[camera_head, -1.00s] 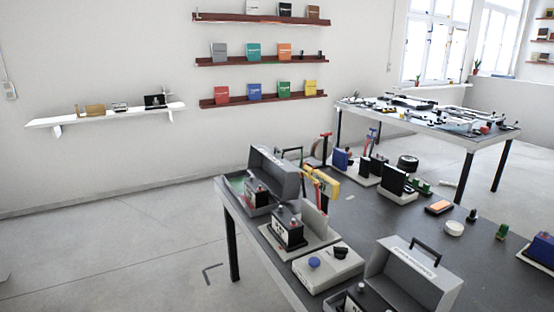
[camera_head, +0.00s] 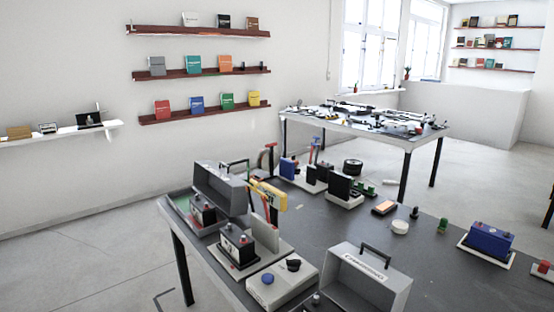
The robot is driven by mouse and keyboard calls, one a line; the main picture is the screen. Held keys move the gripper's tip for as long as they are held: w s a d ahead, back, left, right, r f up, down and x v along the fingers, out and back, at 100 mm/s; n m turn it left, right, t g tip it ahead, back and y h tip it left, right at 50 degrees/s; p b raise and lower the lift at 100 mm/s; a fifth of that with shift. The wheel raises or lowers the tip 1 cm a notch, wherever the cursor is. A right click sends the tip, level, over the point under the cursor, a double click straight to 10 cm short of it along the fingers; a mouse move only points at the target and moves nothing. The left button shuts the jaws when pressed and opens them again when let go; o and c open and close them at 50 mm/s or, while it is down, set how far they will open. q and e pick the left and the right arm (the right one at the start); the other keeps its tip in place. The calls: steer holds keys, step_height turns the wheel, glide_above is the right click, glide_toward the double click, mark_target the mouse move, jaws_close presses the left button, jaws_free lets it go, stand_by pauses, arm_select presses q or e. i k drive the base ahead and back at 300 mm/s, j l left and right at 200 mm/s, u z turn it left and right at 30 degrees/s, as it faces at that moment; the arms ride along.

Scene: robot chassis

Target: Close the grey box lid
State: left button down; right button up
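Two grey boxes with raised lids stand on the dark table. The nearer one is at the bottom of the head view; its open grey lid (camera_head: 366,281) stands up with a dark handle on top and a white label strip. Its lower part is mostly cut off by the frame's bottom edge. The second box is further back at the left table corner; its grey lid (camera_head: 221,186) is also raised, with a dark handle, and a red and black battery-like object (camera_head: 203,214) sits in front of it. Neither of my grippers shows.
The dark table (camera_head: 350,228) holds a black battery-like block (camera_head: 238,247), a light grey unit with a blue knob (camera_head: 280,281), a blue block (camera_head: 488,239) and several small parts. A second table (camera_head: 345,128) stands behind. The floor at left is clear.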

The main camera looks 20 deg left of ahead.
mark_target(224, 189)
steer(key=i+j+z, duration=0.2)
steer(key=j+z, duration=0.15)
steer(key=j, duration=0.3)
steer(key=i+j+z, duration=0.1)
steer(key=j+z, duration=0.2)
steer(key=j, duration=0.35)
steer(key=j+z, duration=0.35)
steer(key=j, duration=0.35)
steer(key=i, duration=0.05)
